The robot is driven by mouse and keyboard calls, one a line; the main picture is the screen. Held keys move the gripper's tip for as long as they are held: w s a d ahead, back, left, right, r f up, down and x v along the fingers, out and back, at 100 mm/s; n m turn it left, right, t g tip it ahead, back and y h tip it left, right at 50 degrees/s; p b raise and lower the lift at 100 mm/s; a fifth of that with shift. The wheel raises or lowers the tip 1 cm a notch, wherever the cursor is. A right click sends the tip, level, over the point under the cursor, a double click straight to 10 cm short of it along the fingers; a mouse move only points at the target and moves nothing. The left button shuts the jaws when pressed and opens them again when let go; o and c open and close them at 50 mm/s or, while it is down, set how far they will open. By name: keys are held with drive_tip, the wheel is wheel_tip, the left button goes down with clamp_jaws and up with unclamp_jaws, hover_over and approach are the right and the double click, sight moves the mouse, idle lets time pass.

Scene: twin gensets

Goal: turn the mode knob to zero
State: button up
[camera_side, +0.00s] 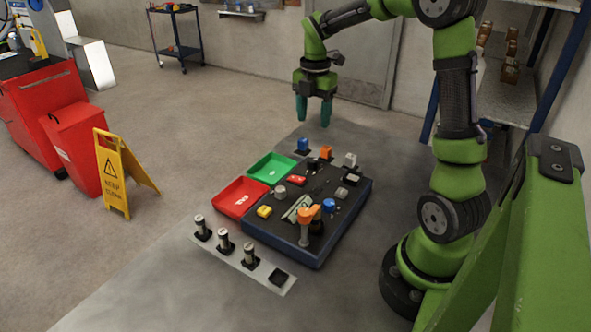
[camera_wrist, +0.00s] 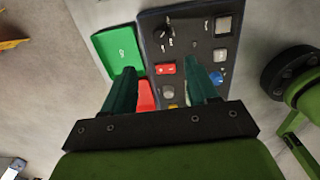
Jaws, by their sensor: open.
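A blue round knob (camera_side: 329,205) is on the panel's right part, partly behind a finger in the wrist view (camera_wrist: 217,77). I cannot tell from labels which one is the mode knob. My gripper (camera_side: 313,120) is open and empty, pointing down above and beyond the panel's far end, touching nothing.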

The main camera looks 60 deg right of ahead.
sight(312, 160)
wheel_tip(312, 160, down, 13)
drive_tip(key=shift+r, duration=0.1)
idle(0.3)
drive_tip(key=c, duration=1)
